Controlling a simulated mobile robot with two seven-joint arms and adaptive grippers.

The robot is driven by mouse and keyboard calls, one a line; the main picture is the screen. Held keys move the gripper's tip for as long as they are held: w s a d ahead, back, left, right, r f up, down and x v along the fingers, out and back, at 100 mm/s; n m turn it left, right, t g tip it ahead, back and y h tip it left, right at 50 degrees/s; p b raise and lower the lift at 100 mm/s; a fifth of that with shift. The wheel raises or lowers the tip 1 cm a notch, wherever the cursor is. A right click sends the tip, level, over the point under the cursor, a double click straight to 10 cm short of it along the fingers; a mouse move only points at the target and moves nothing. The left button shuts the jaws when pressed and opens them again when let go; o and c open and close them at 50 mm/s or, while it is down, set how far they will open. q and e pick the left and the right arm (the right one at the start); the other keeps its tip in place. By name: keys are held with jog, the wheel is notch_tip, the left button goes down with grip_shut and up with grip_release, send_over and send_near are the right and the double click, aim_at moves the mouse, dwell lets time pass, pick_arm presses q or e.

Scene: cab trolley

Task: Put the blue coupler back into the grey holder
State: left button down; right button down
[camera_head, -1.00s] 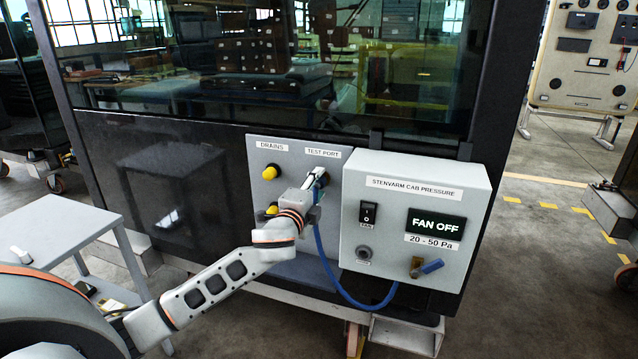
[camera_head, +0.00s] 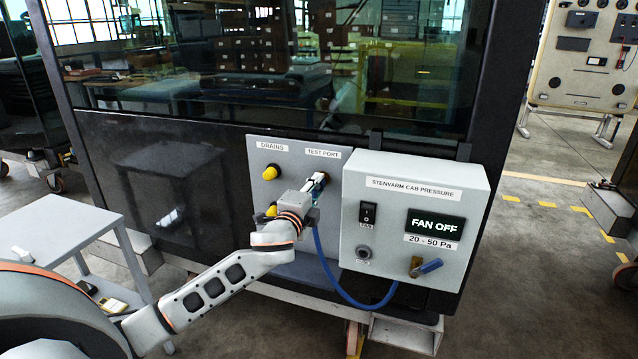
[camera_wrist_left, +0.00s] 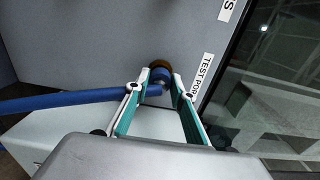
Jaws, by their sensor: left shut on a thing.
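My left gripper (camera_head: 314,189) is at the test port (camera_head: 326,177) on the grey panel, its fingers pointing at it. In the left wrist view, the gripper (camera_wrist_left: 157,86) is shut on the blue coupler (camera_wrist_left: 159,78), with one finger on each side. A blue hose (camera_head: 341,286) runs from the coupler down to the pressure box. A round grey fitting (camera_head: 363,252) on the box front, below the fan switch, looks like the grey holder, and it is empty. My right gripper is not in view.
Yellow drain caps (camera_head: 270,172) sit left of the port. A grey trolley table (camera_head: 50,235) stands at the left.

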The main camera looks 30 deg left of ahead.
aim_at(315, 189)
pick_arm(q)
jog(key=shift+p+v, duration=0.4)
jog(key=shift+v, duration=0.45)
jog(key=shift+s+d+r+p, duration=0.15)
jog(key=shift+s+p, duration=0.2)
jog(key=shift+s, duration=0.35)
jog(key=shift+p+v, duration=0.4)
jog(key=shift+v, duration=0.6)
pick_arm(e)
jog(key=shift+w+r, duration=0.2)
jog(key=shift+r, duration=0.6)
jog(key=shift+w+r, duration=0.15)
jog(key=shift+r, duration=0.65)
pick_arm(q)
jog(key=shift+f, duration=0.2)
